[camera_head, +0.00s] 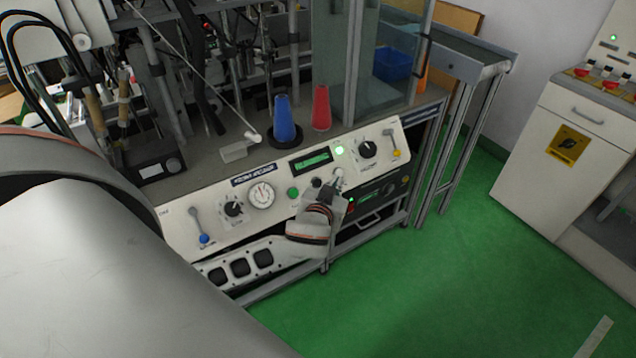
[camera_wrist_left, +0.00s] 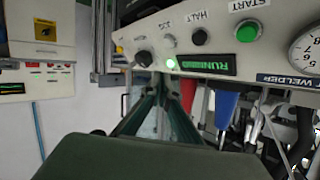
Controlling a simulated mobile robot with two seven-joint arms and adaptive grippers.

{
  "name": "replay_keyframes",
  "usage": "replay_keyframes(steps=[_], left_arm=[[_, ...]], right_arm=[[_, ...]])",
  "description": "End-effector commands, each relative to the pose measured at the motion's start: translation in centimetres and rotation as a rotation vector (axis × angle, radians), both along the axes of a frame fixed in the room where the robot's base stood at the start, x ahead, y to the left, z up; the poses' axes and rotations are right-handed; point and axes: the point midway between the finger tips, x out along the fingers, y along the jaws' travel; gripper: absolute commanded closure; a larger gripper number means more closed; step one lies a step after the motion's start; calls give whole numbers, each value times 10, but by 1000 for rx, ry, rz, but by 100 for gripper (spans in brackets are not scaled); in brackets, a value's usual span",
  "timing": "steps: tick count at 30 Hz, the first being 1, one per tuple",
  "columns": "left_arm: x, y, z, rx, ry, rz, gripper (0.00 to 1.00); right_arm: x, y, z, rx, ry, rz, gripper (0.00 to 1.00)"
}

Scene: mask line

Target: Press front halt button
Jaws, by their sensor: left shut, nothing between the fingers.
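The front panel (camera_head: 222,215) of the machine has a row of buttons. The black halt button (camera_head: 317,182) sits between the green start button (camera_head: 293,193) and the pale jog button (camera_head: 338,170). In the left wrist view the panel is upside down, and the halt button (camera_wrist_left: 200,37) shows under its HALT label, apart from my gripper. My left gripper (camera_head: 338,184) is shut and empty, in front of the panel just right of the halt button. Whether it touches the panel is unclear. My right gripper is out of view.
The display (camera_head: 311,162) is lit green and the lamp (camera_head: 339,150) glows. A selector knob (camera_head: 367,149) and a yellow-tipped lever (camera_head: 393,143) are to the right. Blue cones (camera_head: 283,118) and red cones (camera_head: 321,108) stand behind the panel.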

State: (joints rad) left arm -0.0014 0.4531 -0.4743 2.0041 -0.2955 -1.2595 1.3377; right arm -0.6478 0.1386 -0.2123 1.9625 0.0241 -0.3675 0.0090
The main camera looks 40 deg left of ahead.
Motion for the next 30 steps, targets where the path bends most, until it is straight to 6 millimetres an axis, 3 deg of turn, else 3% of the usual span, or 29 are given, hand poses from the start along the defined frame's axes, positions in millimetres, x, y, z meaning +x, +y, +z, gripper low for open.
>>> replay_keyframes(steps=[8, 21, 30], left_arm=[[3, 7, -8, 4, 0, -1, 100], [18, 46, -48, 2, 7, -1, 100], [25, 61, -57, -1, 2, -1, 100]], right_arm=[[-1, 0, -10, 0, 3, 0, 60], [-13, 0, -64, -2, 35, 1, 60], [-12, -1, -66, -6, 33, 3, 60]])
